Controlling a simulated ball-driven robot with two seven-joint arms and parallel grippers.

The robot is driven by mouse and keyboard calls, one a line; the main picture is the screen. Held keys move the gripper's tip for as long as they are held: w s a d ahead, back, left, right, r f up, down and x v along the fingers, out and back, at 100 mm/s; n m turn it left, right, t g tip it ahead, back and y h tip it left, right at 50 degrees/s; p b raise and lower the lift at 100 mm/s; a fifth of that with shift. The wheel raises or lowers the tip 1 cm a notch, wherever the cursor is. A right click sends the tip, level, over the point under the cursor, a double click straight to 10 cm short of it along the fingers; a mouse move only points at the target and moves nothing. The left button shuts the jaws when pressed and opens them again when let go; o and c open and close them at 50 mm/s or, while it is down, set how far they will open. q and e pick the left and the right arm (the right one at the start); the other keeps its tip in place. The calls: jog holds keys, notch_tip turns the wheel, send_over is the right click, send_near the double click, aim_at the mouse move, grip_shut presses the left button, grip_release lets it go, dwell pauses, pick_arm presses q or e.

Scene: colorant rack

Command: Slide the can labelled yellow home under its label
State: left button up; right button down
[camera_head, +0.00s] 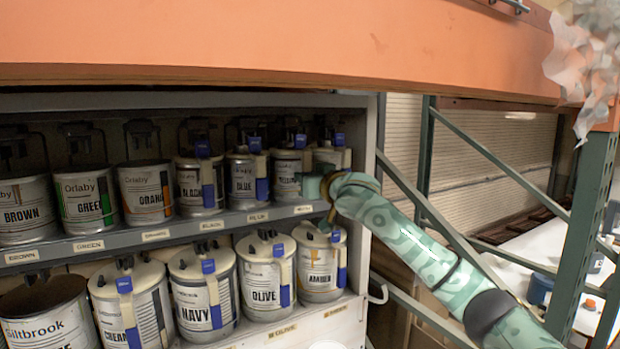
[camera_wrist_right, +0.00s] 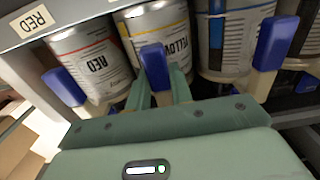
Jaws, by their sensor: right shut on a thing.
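The yellow can (camera_head: 288,174), white with a yellow band, stands on the upper rack shelf between the blue can (camera_head: 242,180) and the red can (camera_head: 330,157). In the right wrist view its YELLOW lettering shows on the can (camera_wrist_right: 160,30) above my fingers. My right gripper (camera_wrist_right: 160,82) is shut on the blue-tipped handle of this can. In the head view the gripper (camera_head: 322,188) is at the right end of the upper shelf, partly hiding the yellow and red cans. The can looks upright; how far it stands from the back is unclear. My left gripper is out of view.
The upper shelf (camera_head: 120,243) has a lip with labels, including RED (camera_wrist_right: 33,21). A grey side post (camera_head: 369,190) bounds it on the right. Black, orange, green and brown cans stand left; cream, navy, olive and amber cans (camera_head: 319,268) stand below. An orange beam (camera_head: 300,45) crosses above.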

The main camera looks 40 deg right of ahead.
jog(key=shift+r, duration=0.2)
jog(key=c, duration=1.2)
grip_release()
jog(key=shift+o, duration=0.2)
jog(key=shift+f, duration=0.25)
jog(key=s+a+b, duration=0.2)
jog(key=s+b, duration=0.5)
jog(key=s, duration=0.9)
jog(key=shift+s+r, duration=0.15)
jog(key=shift+s, duration=0.05)
